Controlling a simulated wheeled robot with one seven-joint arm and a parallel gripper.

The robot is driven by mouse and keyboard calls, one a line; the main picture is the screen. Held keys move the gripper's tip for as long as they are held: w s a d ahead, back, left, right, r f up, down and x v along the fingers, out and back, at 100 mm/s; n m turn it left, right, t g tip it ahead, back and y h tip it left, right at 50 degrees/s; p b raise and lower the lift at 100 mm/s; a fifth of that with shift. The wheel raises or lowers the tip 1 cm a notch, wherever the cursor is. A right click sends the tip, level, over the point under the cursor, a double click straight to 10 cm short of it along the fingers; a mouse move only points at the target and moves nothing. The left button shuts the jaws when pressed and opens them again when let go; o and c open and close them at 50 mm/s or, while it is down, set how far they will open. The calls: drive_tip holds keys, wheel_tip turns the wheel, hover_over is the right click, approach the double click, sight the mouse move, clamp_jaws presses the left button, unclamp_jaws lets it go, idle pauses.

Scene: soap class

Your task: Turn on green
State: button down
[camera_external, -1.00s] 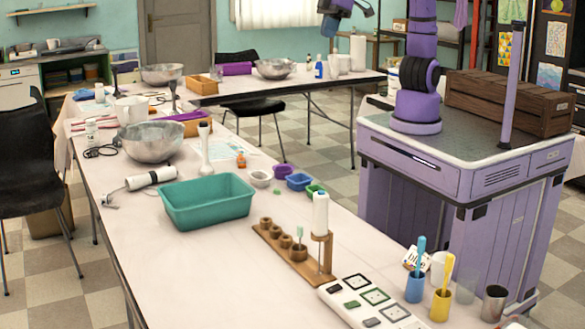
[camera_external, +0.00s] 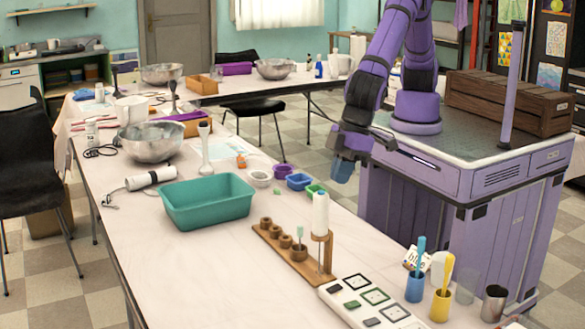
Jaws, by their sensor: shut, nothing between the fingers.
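A white switch panel (camera_external: 345,311) lies on the near table at the bottom of the external view, partly cut off by the frame. It has a row of small rocker switches beside square outlines. One switch is green (camera_external: 352,304), next to a green-edged square (camera_external: 375,297). A dark switch (camera_external: 335,289) sits behind it and a grey one (camera_external: 372,321) in front. My gripper (camera_external: 342,172) hangs in the air by the table's right edge, pointing down, shut and empty. It is well behind the panel and apart from it.
A wooden stand (camera_external: 290,258) with a white bottle (camera_external: 320,212) stands just behind the panel. A blue cup (camera_external: 415,287) and a yellow cup (camera_external: 440,305) with brushes stand right of it. A teal tub (camera_external: 206,203) is farther left. The table's left front is clear.

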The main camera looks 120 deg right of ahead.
approach(346, 306)
drive_tip(key=x, duration=0.6)
drive_tip(key=shift+w+f, duration=0.15)
drive_tip(key=shift+f, duration=0.25)
